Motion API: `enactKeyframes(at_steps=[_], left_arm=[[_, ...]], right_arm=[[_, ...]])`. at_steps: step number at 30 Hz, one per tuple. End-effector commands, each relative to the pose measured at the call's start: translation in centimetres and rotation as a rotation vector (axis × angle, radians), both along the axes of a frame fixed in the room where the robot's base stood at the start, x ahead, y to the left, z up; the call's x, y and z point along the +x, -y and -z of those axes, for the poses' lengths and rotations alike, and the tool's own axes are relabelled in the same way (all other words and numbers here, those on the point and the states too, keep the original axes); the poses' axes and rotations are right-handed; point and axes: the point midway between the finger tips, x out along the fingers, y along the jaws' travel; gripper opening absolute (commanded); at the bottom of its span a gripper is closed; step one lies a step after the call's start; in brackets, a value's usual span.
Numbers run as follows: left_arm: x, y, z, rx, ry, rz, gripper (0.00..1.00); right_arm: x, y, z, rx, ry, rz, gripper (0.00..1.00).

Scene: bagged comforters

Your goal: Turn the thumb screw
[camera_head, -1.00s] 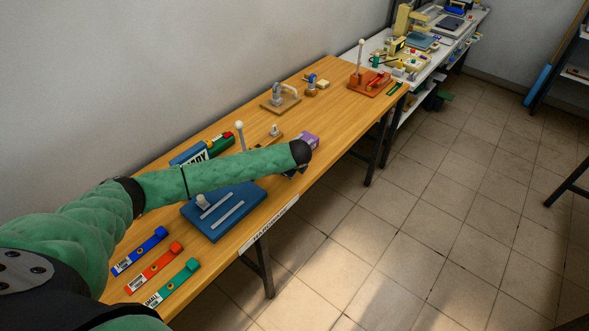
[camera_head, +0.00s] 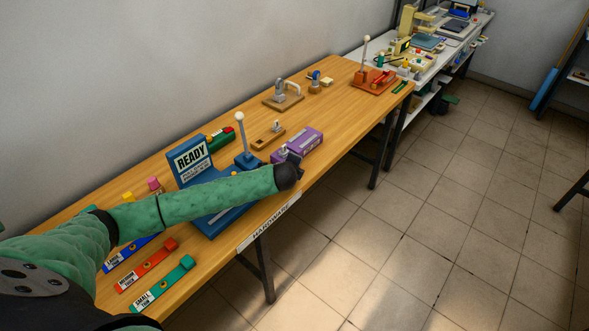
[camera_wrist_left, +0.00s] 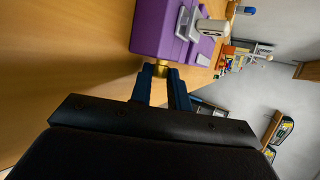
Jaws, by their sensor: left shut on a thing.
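A purple block (camera_head: 297,143) sits on the wooden table near its front edge, beyond my left wrist. In the left wrist view the purple block (camera_wrist_left: 168,30) fills the top middle, with a grey clamp and pale handle on its top. A brass thumb screw (camera_wrist_left: 160,70) sticks out of its near face. My left gripper (camera_wrist_left: 161,75) is shut on the thumb screw, its two dark fingers on either side of it. In the head view the left gripper (camera_head: 296,166) is small and dark against the block, and the screw is hidden. My right gripper is not in view.
A blue READY fixture (camera_head: 192,160) and a white-knobbed lever (camera_head: 240,130) stand left of the block, partly behind my forearm. Blue, red (camera_head: 147,266) and green labelled bars lie nearer. A small wooden clamp (camera_head: 268,135) is behind the block.

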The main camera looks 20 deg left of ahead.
Motion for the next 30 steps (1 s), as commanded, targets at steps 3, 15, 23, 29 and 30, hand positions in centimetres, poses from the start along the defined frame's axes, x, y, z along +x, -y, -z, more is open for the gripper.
enactKeyframes(at_steps=[3, 15, 23, 29, 30], left_arm=[[-0.1, 0.1, 0.16, -0.006, 0.01, 0.001, 0.0], [-0.11, 0.09, 0.14, -0.005, 0.012, 0.001, 0.22], [-0.15, 0.03, 0.26, -0.005, 0.01, 0.0, 0.4], [-0.2, 0.03, 0.38, -0.005, 0.008, 0.0, 0.4], [-0.2, 0.01, 0.4, -0.004, 0.008, 0.0, 0.4]], right_arm=[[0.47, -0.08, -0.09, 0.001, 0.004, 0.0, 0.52], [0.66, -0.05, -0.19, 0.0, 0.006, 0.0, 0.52], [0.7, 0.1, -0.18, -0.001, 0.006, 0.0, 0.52], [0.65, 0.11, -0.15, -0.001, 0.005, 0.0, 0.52], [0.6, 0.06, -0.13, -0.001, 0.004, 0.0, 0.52]])
